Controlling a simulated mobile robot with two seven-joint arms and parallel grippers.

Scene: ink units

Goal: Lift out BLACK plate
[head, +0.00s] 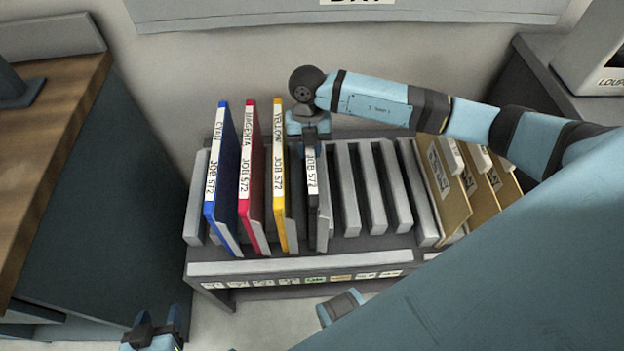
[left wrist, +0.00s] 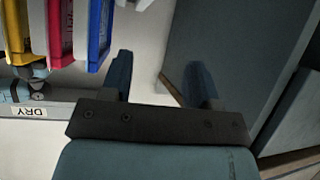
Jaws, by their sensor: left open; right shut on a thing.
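The black plate (head: 311,213), with a white label reading JOB 572, stands upright in a slot of the grey rack, to the right of the yellow plate. My right gripper (head: 311,138) comes down from above and is shut on the top of the black plate. The plate's lower part sits between the rack dividers. My left gripper (head: 152,332) is at the bottom left of the head view, in front of the rack and away from the plates. In the left wrist view its two fingers (left wrist: 160,82) are apart with nothing between them.
Cyan (head: 227,170), magenta (head: 250,175) and yellow (head: 280,170) plates stand upright left of the black one. Empty slots lie to its right, then tan plates or folders (head: 442,185). A wood-topped counter (head: 45,130) is at left. A wall is behind the rack.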

